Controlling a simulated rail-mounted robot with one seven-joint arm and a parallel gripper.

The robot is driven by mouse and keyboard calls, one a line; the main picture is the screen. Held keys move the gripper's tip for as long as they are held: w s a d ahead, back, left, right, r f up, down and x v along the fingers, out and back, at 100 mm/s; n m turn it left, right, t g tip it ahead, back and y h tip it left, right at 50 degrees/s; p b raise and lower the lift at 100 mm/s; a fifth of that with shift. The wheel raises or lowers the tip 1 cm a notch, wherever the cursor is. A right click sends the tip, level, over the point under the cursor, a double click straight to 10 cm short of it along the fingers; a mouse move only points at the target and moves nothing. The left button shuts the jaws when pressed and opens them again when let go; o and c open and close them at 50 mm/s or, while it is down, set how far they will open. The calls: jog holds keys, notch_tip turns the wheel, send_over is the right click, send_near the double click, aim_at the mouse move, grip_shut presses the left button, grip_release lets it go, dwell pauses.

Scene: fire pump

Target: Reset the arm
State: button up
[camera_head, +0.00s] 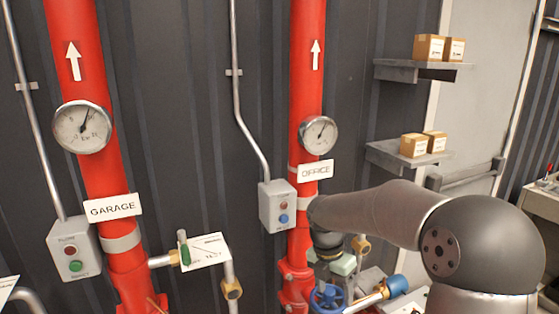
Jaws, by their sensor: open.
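My arm reaches in from the lower right, across the red OFFICE pipe (302,100). Its wrist bends down in front of this pipe. My gripper (335,268) is at the wrist's lower end, small and partly hidden, just above a blue handwheel (328,298). It is open, and I see nothing held in it. I cannot tell whether it touches the wheel or the fittings around it.
A grey switch box (277,207) sits left of my wrist. The GARAGE pipe (90,160), its gauge (82,127) and its switch box (73,250) are at left. A blue-ended side pipe (396,286) lies below my forearm. Shelves (405,155) with boxes are at upper right.

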jog(key=s+d+f+m+t+y+b, duration=0.1)
jog(key=s+m+t+y+b, duration=0.1)
jog(key=s+m, duration=2.3)
jog(key=shift+d+m+b, duration=0.3)
jog(key=shift+m, duration=0.7)
